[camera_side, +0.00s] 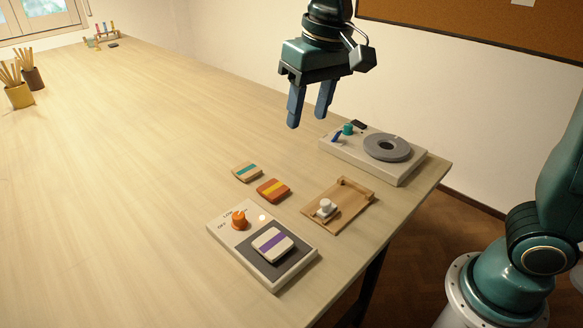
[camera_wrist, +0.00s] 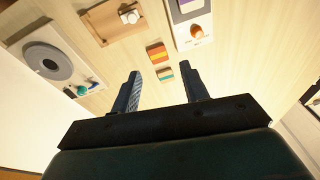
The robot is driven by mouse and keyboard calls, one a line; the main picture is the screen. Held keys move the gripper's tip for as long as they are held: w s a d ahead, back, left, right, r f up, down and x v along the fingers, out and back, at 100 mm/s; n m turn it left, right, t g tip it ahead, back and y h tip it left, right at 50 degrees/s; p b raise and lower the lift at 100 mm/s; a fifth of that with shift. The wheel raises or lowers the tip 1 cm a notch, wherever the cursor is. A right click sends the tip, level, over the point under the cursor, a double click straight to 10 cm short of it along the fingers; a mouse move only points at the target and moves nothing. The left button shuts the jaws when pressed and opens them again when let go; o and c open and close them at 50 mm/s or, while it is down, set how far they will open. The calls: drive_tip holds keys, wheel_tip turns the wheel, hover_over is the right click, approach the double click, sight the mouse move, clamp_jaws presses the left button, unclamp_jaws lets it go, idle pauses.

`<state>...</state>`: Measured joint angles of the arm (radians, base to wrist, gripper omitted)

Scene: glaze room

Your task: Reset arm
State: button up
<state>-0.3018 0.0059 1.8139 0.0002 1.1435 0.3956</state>
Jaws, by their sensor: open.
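My gripper (camera_side: 311,104) hangs in the air above the table, its two blue fingers apart and nothing between them. In the wrist view my gripper (camera_wrist: 160,88) also shows open and empty. It is clear of everything on the table (camera_side: 130,150).
Below lie a teal-striped tile (camera_side: 247,172) and an orange tile with a yellow stripe (camera_side: 273,189). A white box with an orange knob (camera_side: 239,219) bears a purple-striped tile (camera_side: 271,242). A wooden tray (camera_side: 350,206) and a turntable device (camera_side: 387,147) stand right. The left table is mostly clear.

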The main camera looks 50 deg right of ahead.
drive_tip(key=s+d+f+t, duration=0.1)
drive_tip(key=s+d, duration=0.4)
drive_tip(key=s, duration=0.4)
drive_tip(key=s+d+f+n+t, duration=0.1)
drive_tip(key=s+d+f+t, duration=0.1)
drive_tip(key=s+d, duration=0.4)
drive_tip(key=s, duration=0.3)
drive_tip(key=shift+f+t+h, duration=0.3)
